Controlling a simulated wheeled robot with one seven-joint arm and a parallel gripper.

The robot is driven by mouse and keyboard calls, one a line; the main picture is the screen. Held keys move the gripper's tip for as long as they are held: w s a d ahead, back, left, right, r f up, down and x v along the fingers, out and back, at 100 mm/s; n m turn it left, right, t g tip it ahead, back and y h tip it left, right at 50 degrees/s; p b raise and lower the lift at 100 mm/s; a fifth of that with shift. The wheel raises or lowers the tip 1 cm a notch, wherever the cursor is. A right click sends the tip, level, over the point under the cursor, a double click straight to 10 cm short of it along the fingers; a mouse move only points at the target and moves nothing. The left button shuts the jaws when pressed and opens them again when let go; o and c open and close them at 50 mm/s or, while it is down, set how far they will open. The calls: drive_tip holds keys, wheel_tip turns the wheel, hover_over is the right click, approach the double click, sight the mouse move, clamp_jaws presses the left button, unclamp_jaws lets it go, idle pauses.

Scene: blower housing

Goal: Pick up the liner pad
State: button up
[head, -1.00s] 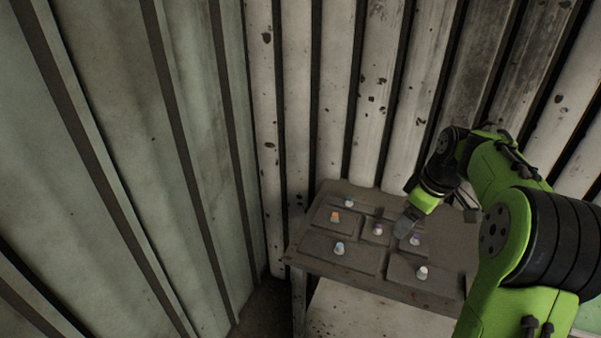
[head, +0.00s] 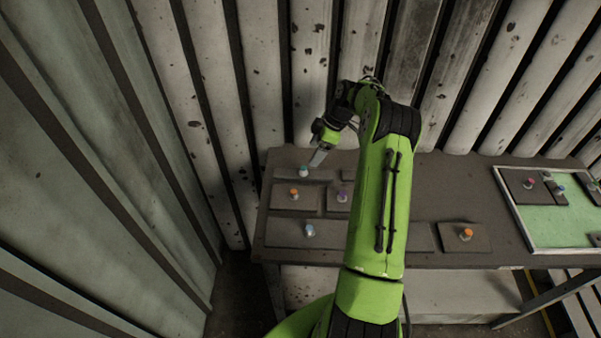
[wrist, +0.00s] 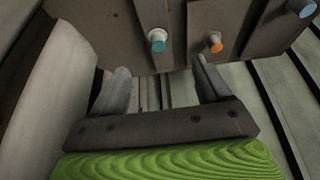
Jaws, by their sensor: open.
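Several flat grey pads with coloured knobs lie on the table; I cannot tell by looks which one is the liner pad. A narrow pad with a teal knob (head: 304,171) lies at the back left, and its knob also shows in the wrist view (wrist: 157,40). In front of it is a pad with an orange knob (head: 294,194), also in the wrist view (wrist: 214,43). Beside that is a pad with a purple knob (head: 342,196). My gripper (head: 317,158) is above the table's back left, close to the teal knob. In the wrist view its fingers (wrist: 160,72) are apart with nothing between them.
A long front pad carries a pale blue knob (head: 310,231); another pad has an orange knob (head: 465,234). A green-floored tray (head: 556,222) with some knobbed pieces is at the right. The table (head: 470,190) is bare between. Corrugated walls stand close behind and left.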

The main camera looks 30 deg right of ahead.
sight(304, 168)
drive_tip(key=x, duration=0.4)
drive_tip(key=shift+w, duration=0.2)
drive_tip(key=x, duration=0.6)
drive_tip(key=shift+s+d+p, duration=0.1)
drive_tip(key=shift+p, duration=0.25)
drive_tip(key=shift+s+r, duration=0.1)
drive_tip(key=shift+c, duration=0.7)
drive_tip(key=c, duration=1)
wheel_tip(304, 168, up, 15)
drive_tip(key=p, duration=0.3)
